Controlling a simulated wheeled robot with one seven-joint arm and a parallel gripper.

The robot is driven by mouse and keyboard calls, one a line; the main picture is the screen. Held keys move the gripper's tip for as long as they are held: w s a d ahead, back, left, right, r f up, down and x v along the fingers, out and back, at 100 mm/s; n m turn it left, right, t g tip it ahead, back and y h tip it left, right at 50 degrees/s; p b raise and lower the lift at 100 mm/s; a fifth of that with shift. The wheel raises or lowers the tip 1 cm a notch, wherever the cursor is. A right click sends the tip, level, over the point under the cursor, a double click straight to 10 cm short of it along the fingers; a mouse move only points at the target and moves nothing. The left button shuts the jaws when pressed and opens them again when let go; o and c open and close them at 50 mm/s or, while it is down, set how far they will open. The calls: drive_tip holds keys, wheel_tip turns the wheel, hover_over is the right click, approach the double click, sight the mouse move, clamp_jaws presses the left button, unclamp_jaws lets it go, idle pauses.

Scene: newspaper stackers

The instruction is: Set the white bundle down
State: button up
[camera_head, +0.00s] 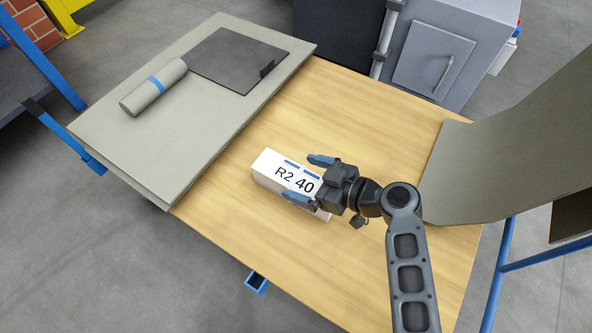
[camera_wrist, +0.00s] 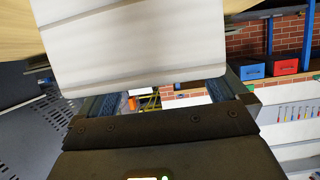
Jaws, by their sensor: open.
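The white bundle (camera_head: 271,171), marked "R2 40" with blue strips on top, lies on the wooden table (camera_head: 300,115) in the head view. My gripper (camera_head: 308,180) is at its right end, with one blue finger near each long side. In the wrist view the bundle's pale layered side (camera_wrist: 135,45) fills the top middle, in front of the fingers (camera_wrist: 158,92). The gripper is open. The head view does not clearly show whether the fingers touch the bundle.
A grey board (camera_head: 130,140) on the table's left holds a grey roll (camera_head: 142,97) with a blue band and a dark flat sheet (camera_head: 225,55). A curved grey panel (camera_head: 500,150) stands at the right. Bare wood surrounds the bundle. A grey cabinet (camera_head: 420,90) stands behind.

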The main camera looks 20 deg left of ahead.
drive_tip(key=p+v, duration=0.1)
drive_tip(key=v, duration=0.6)
drive_tip(key=shift+d+r+p, duration=0.2)
drive_tip(key=shift+d+p, duration=0.1)
drive_tip(key=shift+p, duration=0.05)
drive_tip(key=shift+s+d+r, duration=0.1)
drive_tip(key=shift+d, duration=0.35)
